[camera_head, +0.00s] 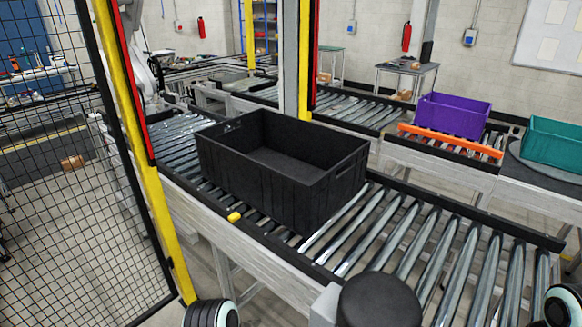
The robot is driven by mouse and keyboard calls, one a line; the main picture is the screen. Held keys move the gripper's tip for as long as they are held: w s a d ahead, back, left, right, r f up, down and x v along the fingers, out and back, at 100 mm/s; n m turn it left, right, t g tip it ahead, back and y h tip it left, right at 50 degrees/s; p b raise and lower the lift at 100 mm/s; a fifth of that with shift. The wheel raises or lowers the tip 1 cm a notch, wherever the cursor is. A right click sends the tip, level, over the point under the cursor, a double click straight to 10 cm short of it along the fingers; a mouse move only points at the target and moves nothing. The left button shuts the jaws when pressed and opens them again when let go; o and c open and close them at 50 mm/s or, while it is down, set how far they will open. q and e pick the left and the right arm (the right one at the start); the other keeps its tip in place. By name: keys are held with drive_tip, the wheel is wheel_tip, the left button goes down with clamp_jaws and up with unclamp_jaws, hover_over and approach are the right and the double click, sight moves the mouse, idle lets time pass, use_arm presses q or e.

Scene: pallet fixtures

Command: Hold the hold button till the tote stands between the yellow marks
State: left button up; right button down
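A black open tote (335,190) sits upright and empty on the roller conveyor (420,235). One small yellow mark (234,217) shows on the conveyor's near rail, beside the left part of the tote's near side. No second mark is visible; the tote hides part of the far rail. A dark round cap (378,300) by a grey box stands at the bottom centre, in front of the conveyor; I cannot tell whether it is the hold button. Only rounded parts of my arms show at the bottom left and bottom right edges. Neither gripper's fingers are in view.
A yellow post (155,200) and black mesh fence (75,170) stand at the left. A grey-and-yellow post (300,60) rises behind the tote. A purple crate (452,115) behind an orange bar and a teal crate (552,145) are farther back. Rollers right of the tote are clear.

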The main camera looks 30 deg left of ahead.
drive_tip(key=shift+f, duration=0.1)
idle(0.6)
use_arm(q)
drive_tip(key=shift+s+f, duration=0.1)
drive_tip(key=shift+f, duration=0.15)
use_arm(e)
drive_tip(key=shift+f, duration=0.35)
use_arm(q)
drive_tip(key=shift+s+f+b, duration=0.35)
drive_tip(key=shift+f+b, duration=0.55)
drive_tip(key=shift+b, duration=0.05)
drive_tip(key=shift+s+f+b, duration=0.3)
drive_tip(key=shift+f+b, duration=0.55)
drive_tip(key=shift+b, duration=0.05)
use_arm(e)
drive_tip(key=shift+f, duration=2.7)
use_arm(q)
drive_tip(key=shift+r, duration=0.1)
use_arm(e)
wheel_tip(320, 180, up, 7)
drive_tip(key=p, duration=0.6)
drive_tip(key=shift+r, duration=0.15)
use_arm(q)
wheel_tip(320, 180, up, 6)
drive_tip(key=w, duration=0.3)
drive_tip(key=shift+s+r, duration=0.1)
drive_tip(key=shift+s, duration=0.05)
use_arm(e)
drive_tip(key=shift+s, duration=0.1)
